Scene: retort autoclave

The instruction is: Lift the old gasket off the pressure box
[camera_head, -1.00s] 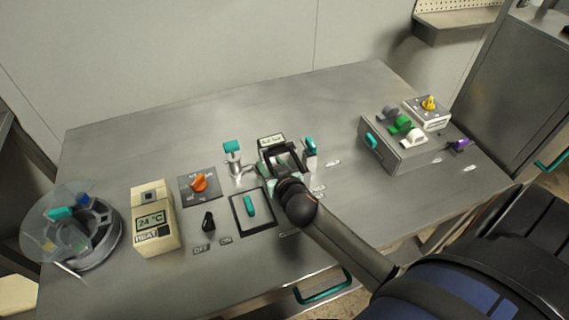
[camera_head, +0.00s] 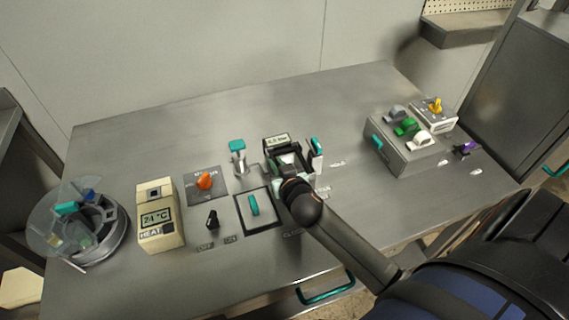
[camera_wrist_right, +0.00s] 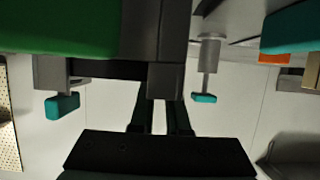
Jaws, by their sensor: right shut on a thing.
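The pressure box (camera_head: 276,141), with a small pale display, stands near the middle of the steel table. My right gripper (camera_head: 289,166) is at the box's near side, its dark body hiding much of the box front. In the right wrist view its two fingers (camera_wrist_right: 162,112) reach up to a grey block at the box. The gripper is shut on the old gasket, but the gasket is mostly hidden, and its outline is hard to separate from the dark fingers. A broad green surface (camera_wrist_right: 60,25) is close to the wrist camera; I cannot tell what it belongs to. My left gripper is not in view.
A teal-topped valve (camera_head: 238,157) stands left of the box and a teal-topped lever (camera_head: 317,147) right of it. A grey knob box (camera_head: 407,147) stands right. The table's back is clear.

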